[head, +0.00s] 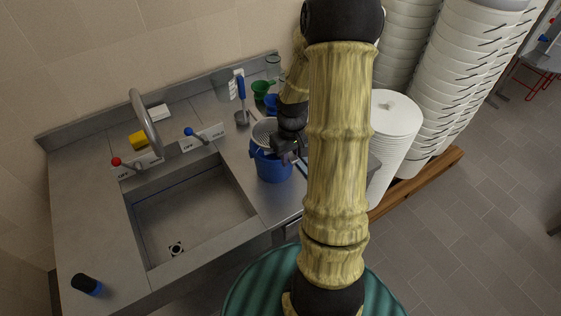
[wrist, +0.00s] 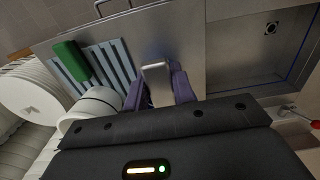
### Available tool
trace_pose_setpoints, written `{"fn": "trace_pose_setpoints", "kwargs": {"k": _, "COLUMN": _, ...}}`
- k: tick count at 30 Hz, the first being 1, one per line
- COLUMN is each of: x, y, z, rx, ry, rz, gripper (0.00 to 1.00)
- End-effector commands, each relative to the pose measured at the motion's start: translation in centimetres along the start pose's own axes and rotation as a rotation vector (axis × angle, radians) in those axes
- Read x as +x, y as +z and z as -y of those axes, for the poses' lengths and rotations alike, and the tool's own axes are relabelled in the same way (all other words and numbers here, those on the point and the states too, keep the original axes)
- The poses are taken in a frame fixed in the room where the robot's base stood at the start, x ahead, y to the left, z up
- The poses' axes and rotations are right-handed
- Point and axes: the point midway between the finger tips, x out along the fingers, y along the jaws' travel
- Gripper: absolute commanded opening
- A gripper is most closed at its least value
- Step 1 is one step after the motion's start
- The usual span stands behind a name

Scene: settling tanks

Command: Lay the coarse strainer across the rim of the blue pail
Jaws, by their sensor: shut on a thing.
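The coarse strainer (head: 264,131) is a round grey mesh disc. In the head view it lies over the top of the blue pail (head: 268,168), towards the pail's back left. I cannot tell whether it touches the rim. My gripper (head: 292,143) is at the right of the pail's top, partly hidden by my arm. In the wrist view my gripper (wrist: 160,88) has its purple fingers shut on a flat pale grey handle end (wrist: 156,80), apparently the strainer's. The mesh is not clear in that view.
A sink (head: 190,215) with a tall tap (head: 147,120) lies left of the pail. A blue-handled tool (head: 241,90) and green funnel (head: 260,87) stand behind. A yellow sponge (head: 138,139) is by the tap. White stacked pails (head: 395,125) stand right. The left counter is mostly clear.

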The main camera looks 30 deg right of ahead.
Motion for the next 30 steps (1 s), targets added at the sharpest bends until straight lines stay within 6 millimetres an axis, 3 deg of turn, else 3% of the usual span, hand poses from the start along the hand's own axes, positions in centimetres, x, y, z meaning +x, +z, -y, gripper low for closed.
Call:
{"fn": "trace_pose_setpoints", "kwargs": {"k": 9, "x": 4.3, "y": 0.1, "z": 0.0, "rx": 0.000, "ry": -0.001, "rz": 0.002, "gripper": 0.00}}
{"fn": "trace_pose_setpoints", "kwargs": {"k": 22, "x": 5.0, "y": 0.0, "z": 0.1, "rx": -0.001, "ry": -0.001, "rz": 0.001, "gripper": 0.00}}
{"fn": "trace_pose_setpoints", "kwargs": {"k": 30, "x": 8.0, "y": 0.1, "z": 0.2, "rx": -0.001, "ry": -0.003, "rz": 0.005, "gripper": 0.00}}
